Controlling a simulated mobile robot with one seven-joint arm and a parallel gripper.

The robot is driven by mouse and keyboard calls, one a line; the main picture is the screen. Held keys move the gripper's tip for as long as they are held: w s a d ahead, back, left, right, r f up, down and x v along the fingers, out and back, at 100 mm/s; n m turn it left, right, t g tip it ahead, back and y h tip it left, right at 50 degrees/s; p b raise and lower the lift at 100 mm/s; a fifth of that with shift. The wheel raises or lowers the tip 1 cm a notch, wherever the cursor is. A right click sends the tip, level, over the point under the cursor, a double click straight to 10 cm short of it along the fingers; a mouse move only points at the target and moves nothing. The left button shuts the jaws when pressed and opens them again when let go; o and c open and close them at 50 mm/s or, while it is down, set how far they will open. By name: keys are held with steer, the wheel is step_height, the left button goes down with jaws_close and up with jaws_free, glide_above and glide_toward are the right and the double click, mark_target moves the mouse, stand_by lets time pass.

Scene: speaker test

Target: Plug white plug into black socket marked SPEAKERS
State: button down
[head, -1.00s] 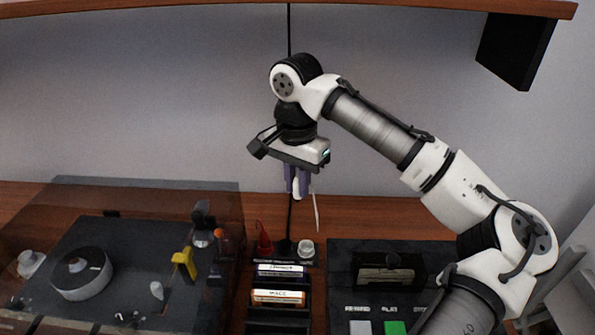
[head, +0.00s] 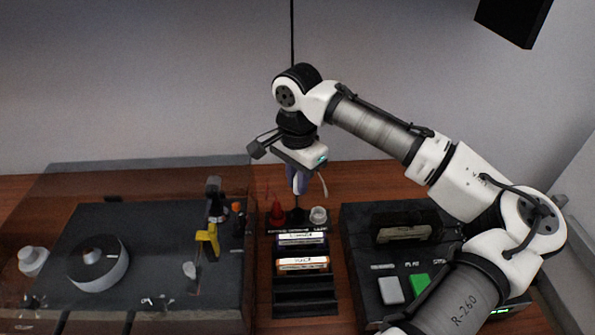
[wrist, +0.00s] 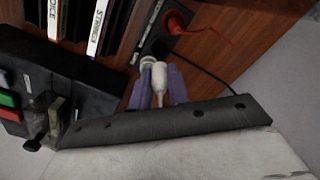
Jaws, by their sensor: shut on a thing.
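My gripper (head: 299,180) points down above the back of the bench, its purple fingers shut on the white plug (wrist: 159,82). A pale lead (head: 323,185) hangs beside it on the right. Below is a dark socket strip (head: 298,228) behind the cassette rack. It carries a red plug (head: 277,213) at left, a black socket or fitting (head: 296,214) in the middle and a white round fitting (head: 318,214) at right. The strip's labels are too blurred to read. In the wrist view, the plug's tip overlaps the white fitting in the picture; the gap is unclear.
A cassette rack (head: 305,292) stands before the strip. A record player (head: 150,225) under a clear cover is at left, a cassette deck (head: 352,235) at right. A black cable (head: 292,35) runs down the wall. A dark box (head: 515,18) hangs at top right.

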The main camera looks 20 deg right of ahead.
mark_target(297, 197)
steer(key=shift+f+b, duration=1.9)
steer(key=shift+f, duration=0.5)
steer(key=shift+f+p, duration=0.25)
steer(key=shift+p, duration=0.15)
stand_by(0.4)
steer(key=c, duration=0.9)
jaws_free()
steer(key=shift+o, duration=0.2)
steer(key=shift+r, duration=0.1)
steer(key=shift+r+p, duration=2.4)
steer(key=shift+p, duration=0.05)
steer(key=shift+r, duration=0.1)
